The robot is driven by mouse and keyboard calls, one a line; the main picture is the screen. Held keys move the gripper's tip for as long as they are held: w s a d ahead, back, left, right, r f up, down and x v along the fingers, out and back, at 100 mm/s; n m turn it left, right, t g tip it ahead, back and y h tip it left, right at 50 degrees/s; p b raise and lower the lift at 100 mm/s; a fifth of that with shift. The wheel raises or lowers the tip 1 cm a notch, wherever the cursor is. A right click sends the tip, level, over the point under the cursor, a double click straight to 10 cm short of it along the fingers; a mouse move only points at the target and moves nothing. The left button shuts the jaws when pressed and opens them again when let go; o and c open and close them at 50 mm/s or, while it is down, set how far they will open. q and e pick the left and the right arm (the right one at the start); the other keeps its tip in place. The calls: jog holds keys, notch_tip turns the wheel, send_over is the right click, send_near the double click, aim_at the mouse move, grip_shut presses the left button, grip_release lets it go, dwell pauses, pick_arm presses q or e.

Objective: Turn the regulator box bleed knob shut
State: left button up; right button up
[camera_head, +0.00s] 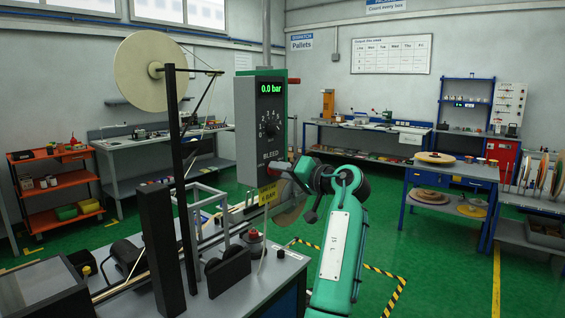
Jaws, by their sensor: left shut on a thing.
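The regulator box (246,130) is a tall grey box with a green edge on a vertical pole. Its green display (270,89) reads 0.0 bar, above a dial with a numbered scale (270,122) and the word BLEED. The red bleed knob (279,167) is just below that word, mostly hidden by my left gripper (284,169). My left gripper reaches it from the right and is shut on the knob. The fingers are small and dark here, so the knob's turn angle cannot be told. My right gripper is not in view.
A grey bench (240,290) below the box carries dark posts and a tape reel (140,70) on an upright. A red part (293,81) juts from the box's upper right side. Benches and shelves stand farther back.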

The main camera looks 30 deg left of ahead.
pick_arm(q)
jog(key=shift+w+m+g+p, duration=0.1)
jog(key=shift+m+g+p, duration=0.2)
jog(key=shift+m+p, duration=4.9)
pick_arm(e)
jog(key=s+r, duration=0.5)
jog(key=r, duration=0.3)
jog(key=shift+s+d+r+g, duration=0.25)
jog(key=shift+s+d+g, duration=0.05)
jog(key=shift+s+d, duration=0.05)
pick_arm(q)
jog(key=o, duration=1)
jog(key=shift+d, duration=0.1)
